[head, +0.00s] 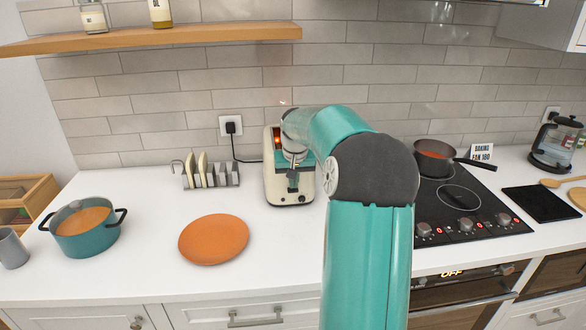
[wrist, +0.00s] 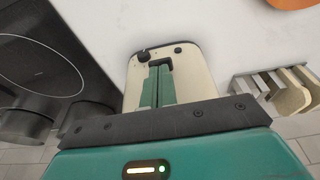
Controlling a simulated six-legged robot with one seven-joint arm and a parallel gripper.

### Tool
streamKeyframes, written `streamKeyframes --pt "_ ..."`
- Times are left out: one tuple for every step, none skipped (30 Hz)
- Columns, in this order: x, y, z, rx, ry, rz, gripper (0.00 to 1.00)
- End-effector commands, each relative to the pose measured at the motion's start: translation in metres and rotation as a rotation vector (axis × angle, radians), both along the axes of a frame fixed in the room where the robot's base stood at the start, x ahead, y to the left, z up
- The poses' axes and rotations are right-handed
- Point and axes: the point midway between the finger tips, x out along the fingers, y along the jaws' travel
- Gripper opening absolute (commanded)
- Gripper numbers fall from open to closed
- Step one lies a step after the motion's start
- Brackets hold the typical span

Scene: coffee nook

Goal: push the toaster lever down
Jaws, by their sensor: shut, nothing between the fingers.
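The cream toaster (head: 273,187) stands on the counter against the tiled wall, with my arm partly in front of it. An orange glow shows at its top left. My gripper (head: 293,183) is at the toaster's front face, pointing down. In the wrist view, the toaster's cream face (wrist: 191,75) shows a dark knob and a small button near its end. My gripper's green fingers (wrist: 158,80) are shut together, empty, over the middle of that face. The lever cannot be made out clearly; the fingers cover the slot area, and I cannot tell whether they touch it.
A toast rack (head: 212,178) with bread and an orange plate (head: 213,240) are left of the toaster. A teal pot (head: 86,240) stands farther left. The black hob (head: 455,215) with a pan (head: 434,160) is to the right. Counter in front of the toaster is clear.

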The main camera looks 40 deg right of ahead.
Motion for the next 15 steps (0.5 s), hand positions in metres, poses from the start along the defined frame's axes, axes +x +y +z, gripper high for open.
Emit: streamKeyframes --pt "-0.004 0.003 0.003 -0.002 0.0 0.0 0.0" --pt "-0.008 0.005 0.005 -0.003 0.0 0.0 0.0" --pt "-0.012 0.009 0.006 -0.002 -0.001 0.001 0.0" --pt "-0.015 0.011 0.008 -0.003 -0.001 0.0 0.0" --pt "-0.018 0.013 0.009 -0.003 0.0 0.0 0.0" --pt "-0.021 0.014 0.01 -0.003 0.0 0.0 0.0" --pt "-0.022 0.015 0.01 -0.002 -0.001 0.001 0.0" --pt "-0.023 0.015 0.01 -0.002 0.0 0.001 0.0" --pt "-0.023 0.015 0.009 -0.001 -0.001 0.0 0.0" --pt "-0.022 0.015 0.009 -0.001 -0.001 0.0 0.0" --pt "-0.022 0.015 0.009 -0.001 -0.001 0.0 0.0" --pt "-0.022 0.015 0.009 -0.001 -0.001 0.0 0.0" --pt "-0.022 0.015 0.009 -0.001 -0.001 0.001 0.0" --pt "-0.022 0.015 0.01 -0.001 -0.001 0.0 0.0" --pt "-0.022 0.015 0.01 -0.001 -0.001 0.0 0.0"
